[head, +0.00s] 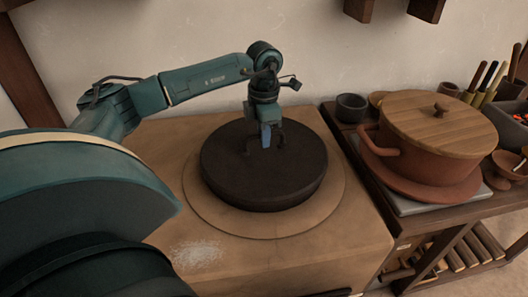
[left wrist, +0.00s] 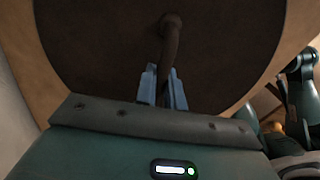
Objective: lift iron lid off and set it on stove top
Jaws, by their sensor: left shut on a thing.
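The iron lid (head: 230,178) is a thick, dark round disc on a round tan slab on top of the tan block. It also fills much of the left wrist view (left wrist: 95,45), where its curved bar handle (left wrist: 171,42) shows. My left gripper (head: 267,142) comes down over the lid's middle. In the left wrist view its two blue fingers (left wrist: 162,88) are shut on the handle. The lid looks level, and I cannot tell whether any gap lies under it. My right gripper is not in view.
Right of the block, a wooden bench holds a terracotta pot (head: 428,150) with a wooden lid (head: 440,118), a small dark bowl (head: 351,107) and upright tools (head: 482,82). White powder (head: 197,255) lies on the block's near left. A plain wall stands behind.

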